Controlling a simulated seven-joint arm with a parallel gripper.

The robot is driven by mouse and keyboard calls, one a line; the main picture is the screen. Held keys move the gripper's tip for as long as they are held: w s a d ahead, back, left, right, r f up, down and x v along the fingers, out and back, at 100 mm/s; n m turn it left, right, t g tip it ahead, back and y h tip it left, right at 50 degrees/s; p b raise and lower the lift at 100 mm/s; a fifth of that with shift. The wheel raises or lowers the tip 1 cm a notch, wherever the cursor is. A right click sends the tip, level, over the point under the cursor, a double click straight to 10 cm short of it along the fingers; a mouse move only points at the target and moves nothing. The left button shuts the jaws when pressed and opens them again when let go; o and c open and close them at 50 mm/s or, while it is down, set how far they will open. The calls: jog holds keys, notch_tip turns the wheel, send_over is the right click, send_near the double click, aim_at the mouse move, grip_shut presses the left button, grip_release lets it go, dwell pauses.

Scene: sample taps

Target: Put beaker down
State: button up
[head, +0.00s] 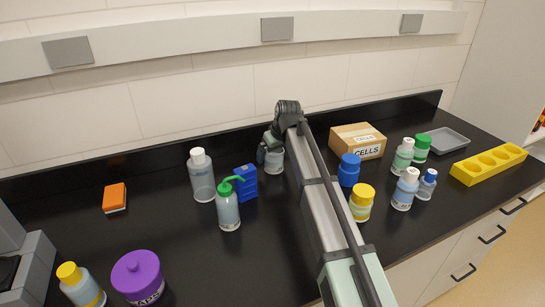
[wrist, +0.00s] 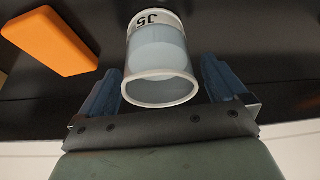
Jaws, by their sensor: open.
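The beaker is a pale grey-blue cup with a white rim and a dark-lettered label. In the wrist view the beaker (wrist: 160,55) sits between my two dark blue fingers, with gaps showing on both sides. In the head view the beaker (head: 274,163) appears to stand on the black bench (head: 190,260) near the back wall, partly covered by my arm. My gripper (wrist: 160,68) is open around the beaker; it also shows in the head view (head: 266,152), where its fingers are mostly hidden.
A CELLS box (head: 357,144) and several bottles are to the right.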

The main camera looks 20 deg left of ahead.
jog(key=v, duration=1)
